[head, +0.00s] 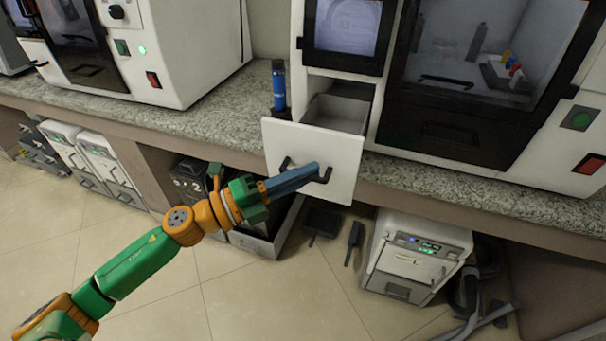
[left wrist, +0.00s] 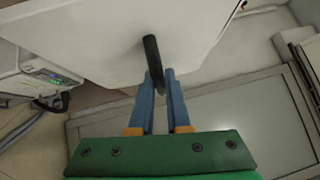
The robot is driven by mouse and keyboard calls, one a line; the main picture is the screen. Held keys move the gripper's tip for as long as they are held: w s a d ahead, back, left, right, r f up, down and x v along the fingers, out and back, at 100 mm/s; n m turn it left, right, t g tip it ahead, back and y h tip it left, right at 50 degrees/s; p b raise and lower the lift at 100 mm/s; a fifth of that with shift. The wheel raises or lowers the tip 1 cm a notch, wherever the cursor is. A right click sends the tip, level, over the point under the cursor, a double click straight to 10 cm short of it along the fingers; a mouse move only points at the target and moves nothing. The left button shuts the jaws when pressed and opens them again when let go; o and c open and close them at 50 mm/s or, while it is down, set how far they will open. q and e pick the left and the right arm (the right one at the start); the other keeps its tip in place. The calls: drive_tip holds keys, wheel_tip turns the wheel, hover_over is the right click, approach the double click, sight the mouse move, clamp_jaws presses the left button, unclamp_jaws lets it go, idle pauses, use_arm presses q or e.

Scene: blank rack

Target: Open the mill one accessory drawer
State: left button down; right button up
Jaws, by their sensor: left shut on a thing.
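The accessory drawer (head: 313,157) is a white-fronted drawer below the small screen of the right-hand mill (head: 345,62). It stands pulled out, and its grey inside (head: 338,110) shows behind the front. Its dark handle (head: 325,174) is on the front face. My left gripper (head: 312,173) reaches it from the left, with its blue fingers shut on the handle. In the left wrist view the dark handle bar (left wrist: 153,62) sits between the blue fingertips (left wrist: 160,77), with the white drawer front (left wrist: 100,35) beyond. My right gripper is in neither view.
A blue-and-black bottle (head: 279,88) stands on the granite counter (head: 230,95) just left of the drawer. Another white machine (head: 180,50) stands further left. Below the counter are a small white unit (head: 415,258), hoses and a dustpan (head: 321,222). The floor in front is clear.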

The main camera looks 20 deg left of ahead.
use_arm(q)
drive_tip(key=c, duration=0.9)
unclamp_jaws()
drive_tip(key=b+v, duration=0.2)
drive_tip(key=v, duration=0.5)
drive_tip(key=shift+a+f, duration=0.1)
